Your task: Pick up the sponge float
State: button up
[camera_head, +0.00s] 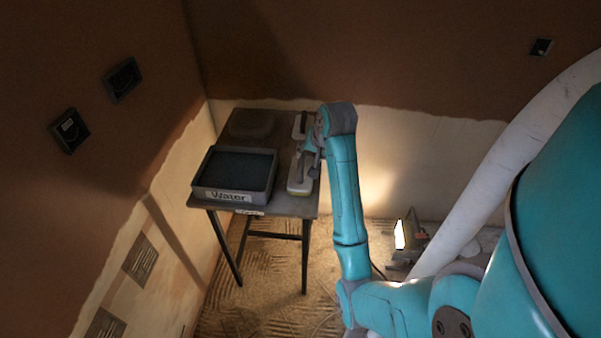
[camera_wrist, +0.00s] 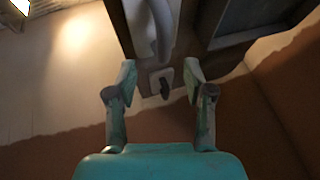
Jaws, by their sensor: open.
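A pale float with a yellowish lower edge, which looks like the sponge float (camera_head: 299,188), lies along the right side of a small dark table (camera_head: 285,207). My gripper (camera_head: 308,160) is over it and hides part of it. In the wrist view my gripper (camera_wrist: 160,78) has its two fingers spread apart with nothing held between them. The float's pale curved handle (camera_wrist: 163,45) shows at the top of that view, beyond the fingertips. Whether the fingers touch the float I cannot tell.
A dark tray marked "Water" (camera_head: 228,196) stands close to the left of the float. A second pale plate with a dark handle (camera_head: 299,126) lies behind, also seen in the wrist view (camera_wrist: 161,84). A dark rounded thing (camera_head: 251,124) is at the back left. A lit lamp (camera_head: 401,235) stands on the floor.

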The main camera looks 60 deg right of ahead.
aim_at(303, 161)
jog(key=shift+w+x, duration=0.2)
jog(key=shift+x, duration=3.95)
jog(key=shift+a, duration=0.1)
grip_shut()
